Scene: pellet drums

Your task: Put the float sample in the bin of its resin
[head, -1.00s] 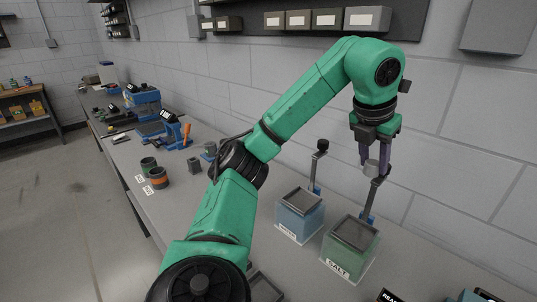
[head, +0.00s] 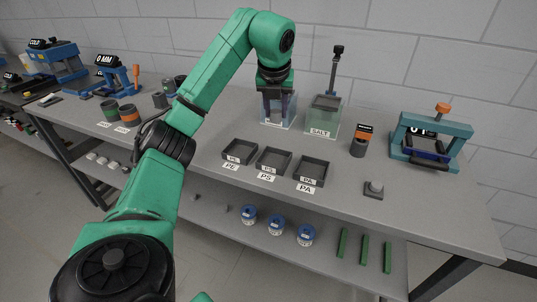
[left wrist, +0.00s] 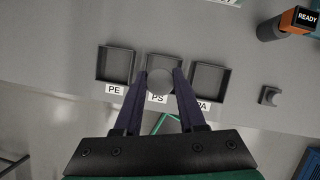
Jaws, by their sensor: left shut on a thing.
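My left gripper (head: 278,110) points down, with the clear blue-tinted tank (head: 264,112) behind it in the head view. In the left wrist view, its fingers (left wrist: 160,88) are shut on a round grey sample (left wrist: 159,79). The sample overlaps the middle PS bin (left wrist: 150,56) in that view; its height above the bin is unclear. The PE bin (left wrist: 116,65) is on its left and the PA bin (left wrist: 208,80) on its right. The three dark open bins, PE (head: 239,151), PS (head: 273,160) and PA (head: 311,170), look empty in the head view. My right gripper is out of view.
The green-tinted SALT tank (head: 322,117) stands behind the bins. The tabletop in between is clear.

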